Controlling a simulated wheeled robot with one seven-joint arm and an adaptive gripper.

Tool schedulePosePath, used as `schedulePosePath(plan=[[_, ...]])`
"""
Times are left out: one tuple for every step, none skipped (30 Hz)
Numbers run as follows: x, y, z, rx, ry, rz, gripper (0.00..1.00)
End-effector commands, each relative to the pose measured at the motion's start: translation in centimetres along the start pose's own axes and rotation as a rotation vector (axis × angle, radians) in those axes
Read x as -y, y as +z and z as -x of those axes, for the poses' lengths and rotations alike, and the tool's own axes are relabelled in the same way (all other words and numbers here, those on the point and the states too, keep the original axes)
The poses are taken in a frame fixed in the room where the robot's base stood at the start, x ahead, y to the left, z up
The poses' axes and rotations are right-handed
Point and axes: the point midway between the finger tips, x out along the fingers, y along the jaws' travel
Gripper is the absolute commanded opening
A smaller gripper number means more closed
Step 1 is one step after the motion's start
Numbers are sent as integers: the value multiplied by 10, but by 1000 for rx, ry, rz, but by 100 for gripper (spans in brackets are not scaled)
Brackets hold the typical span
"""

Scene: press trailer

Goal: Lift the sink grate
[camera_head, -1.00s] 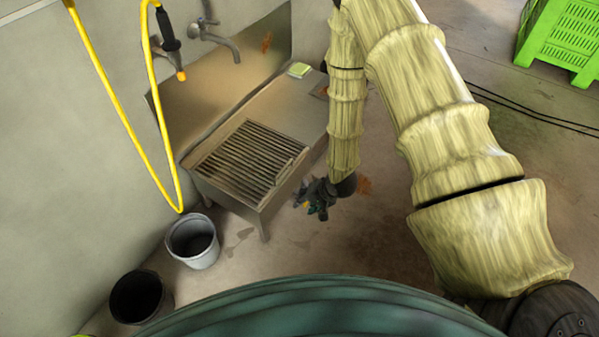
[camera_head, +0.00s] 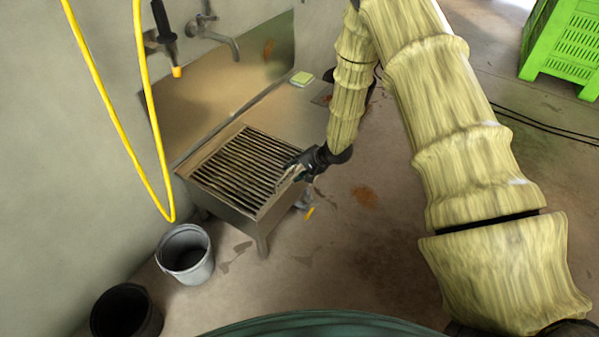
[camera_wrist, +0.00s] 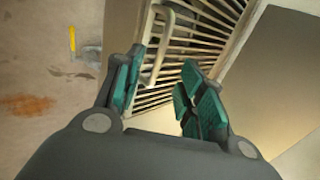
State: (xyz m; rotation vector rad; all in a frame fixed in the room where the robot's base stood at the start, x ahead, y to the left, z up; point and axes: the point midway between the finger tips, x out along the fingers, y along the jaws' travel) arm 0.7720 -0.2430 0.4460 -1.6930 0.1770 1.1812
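The sink grate (camera_head: 240,167) is a rack of dark parallel bars lying over the basin of the metal sink (camera_head: 235,208). In the wrist view the grate (camera_wrist: 205,40) shows pale bars with a raised loop handle (camera_wrist: 158,45) on its near edge. My gripper (camera_head: 290,170) is at the right edge of the grate. In the wrist view my gripper (camera_wrist: 158,85) is open, its green-padded fingers apart. The handle lies between and just beyond the fingertips; I cannot tell whether either finger touches it.
A yellow-green sponge (camera_head: 302,78) lies on the sink's drainboard. A tap (camera_head: 220,40) and a yellow hose (camera_head: 148,110) are at the wall. A grey bucket (camera_head: 186,254) and a black bucket (camera_head: 126,312) stand left of the sink. A green crate (camera_head: 565,45) stands far right.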

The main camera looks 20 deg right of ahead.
Motion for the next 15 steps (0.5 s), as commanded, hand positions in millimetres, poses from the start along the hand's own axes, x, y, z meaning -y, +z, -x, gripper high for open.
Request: schedulePosePath(plan=[[-3, 0, -9, 0, 0, 1, 39], [-3, 0, -11, 0, 0, 1, 39], [-3, 0, -15, 0, 0, 2, 39], [-3, 0, -18, 0, 0, 3, 39], [-3, 0, -21, 0, 0, 3, 39], [-3, 0, -24, 0, 0, 2, 39], [-2, 0, -27, 0, 0, 2, 39], [-3, 0, -30, 0, 0, 2, 39], [-3, 0, -33, 0, 0, 2, 39], [-3, 0, -36, 0, 0, 3, 39], [-3, 0, -38, 0, 0, 3, 39], [-1, 0, -39, 0, 1, 1, 39], [0, 0, -41, 1, 1, 0, 39], [0, 0, -44, 1, 1, 0, 39], [0, 0, -48, 1, 0, 0, 39]])
